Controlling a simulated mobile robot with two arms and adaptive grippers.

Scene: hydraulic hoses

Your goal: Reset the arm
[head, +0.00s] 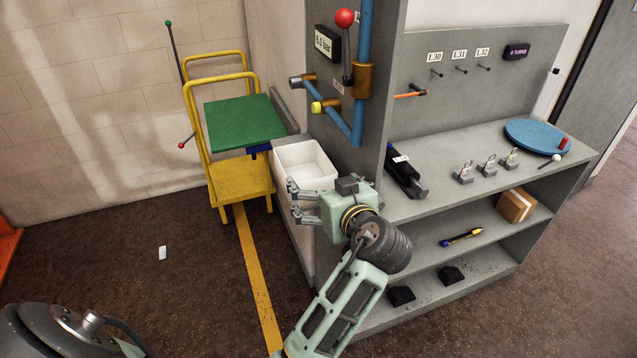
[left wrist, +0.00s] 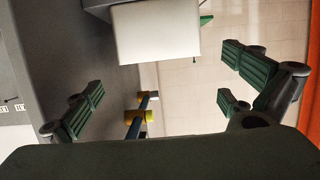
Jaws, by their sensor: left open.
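My left gripper (head: 295,200) is at the end of the pale green arm in the middle of the head view. It is beside the near wall of a white bin (head: 304,158) and overlaps its lower edge in the picture. In the left wrist view the gripper (left wrist: 165,98) has its fingers spread wide, with nothing held between them. The white bin (left wrist: 156,32) shows ahead, beyond the fingers. My right gripper is not in view.
A grey shelf unit (head: 462,208) stands right, holding a blue disc (head: 535,134), a cardboard box (head: 516,206) and small parts. Blue pipes (head: 362,60) with a red-knobbed lever rise behind my gripper. A yellow cart (head: 240,178) with a green top is left. The left floor is mostly clear.

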